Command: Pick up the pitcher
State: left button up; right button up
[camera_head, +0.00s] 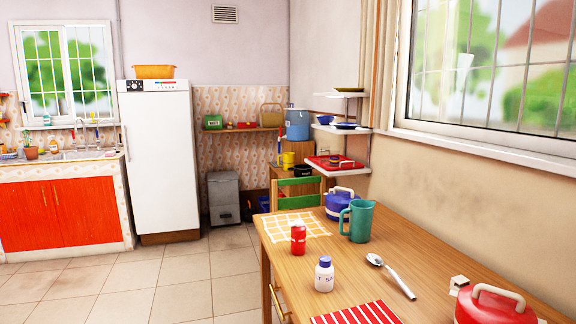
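The pitcher (361,221) is teal green and stands upright on the wooden table, with its handle on the left side. A blue pot with a white handle (341,202) stands just behind it to the left. Neither of my grippers shows in the head view.
On the wooden table (405,253) are a red shaker (298,239), a white bottle with a blue cap (324,274), a spoon (391,276), a red striped cloth (357,313) and a red kettle (493,304). A green chair (298,193) stands behind. The tiled floor at left is clear.

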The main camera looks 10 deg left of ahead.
aim_at(289, 157)
jog(key=i+j, duration=0.15)
jog(key=j, duration=0.2)
jog(key=i+j+u, duration=0.1)
jog(key=j, duration=0.3)
jog(key=i+j, duration=0.25)
jog(key=i+j+u, duration=0.1)
jog(key=j, duration=0.35)
jog(key=i+j+u, duration=0.35)
jog(key=i, duration=0.8)
jog(key=i+j+u, duration=0.15)
jog(key=i+u, duration=0.2)
jog(key=i, duration=0.85)
jog(key=i+z, duration=0.25)
jog(key=i, duration=0.3)
jog(key=i+z, duration=0.25)
jog(key=i, duration=0.35)
jog(key=i+j+z, duration=0.25)
jog(key=i, duration=0.3)
jog(key=i+j+z, duration=0.25)
jog(key=i, duration=0.3)
